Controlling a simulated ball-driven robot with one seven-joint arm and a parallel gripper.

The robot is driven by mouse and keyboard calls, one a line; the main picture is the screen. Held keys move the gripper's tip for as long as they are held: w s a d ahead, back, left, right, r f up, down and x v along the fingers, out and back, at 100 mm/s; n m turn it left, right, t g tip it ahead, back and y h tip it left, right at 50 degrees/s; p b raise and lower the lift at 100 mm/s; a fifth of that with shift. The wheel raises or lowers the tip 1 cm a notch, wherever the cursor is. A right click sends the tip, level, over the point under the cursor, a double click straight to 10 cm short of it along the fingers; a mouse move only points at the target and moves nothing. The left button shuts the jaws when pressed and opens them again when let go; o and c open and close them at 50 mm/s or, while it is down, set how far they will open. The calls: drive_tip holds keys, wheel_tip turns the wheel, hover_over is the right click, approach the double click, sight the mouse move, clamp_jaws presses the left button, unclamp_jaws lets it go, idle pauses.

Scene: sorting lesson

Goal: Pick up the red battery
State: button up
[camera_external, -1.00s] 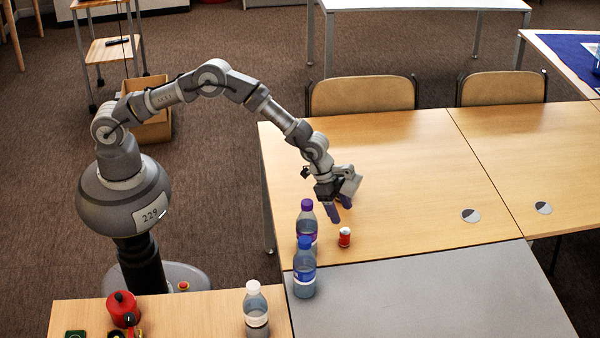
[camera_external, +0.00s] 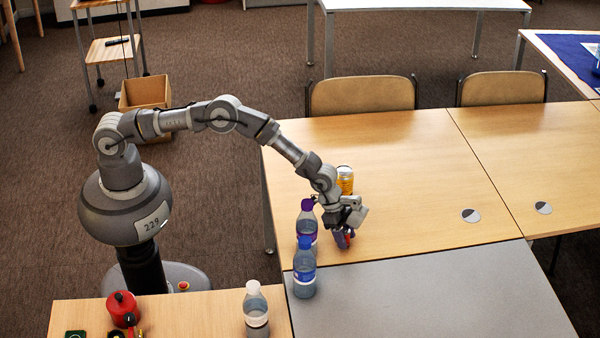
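The red battery (camera_external: 343,240) stands on the wooden table, mostly covered by my gripper. Only a little of its red side shows between the fingers. My gripper (camera_external: 342,238) points down with its purple-blue fingers around or right beside the battery. The view is too small to tell whether the fingers press on it.
A purple-capped bottle (camera_external: 307,222) and a blue-capped bottle (camera_external: 304,270) stand close left of my gripper. A yellow-orange can (camera_external: 345,180) stands just behind it. A white-capped bottle (camera_external: 256,308) and a red pot (camera_external: 123,308) are on the front table. The right side is clear.

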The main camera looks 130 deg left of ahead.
drive_tip(key=c, duration=0.7)
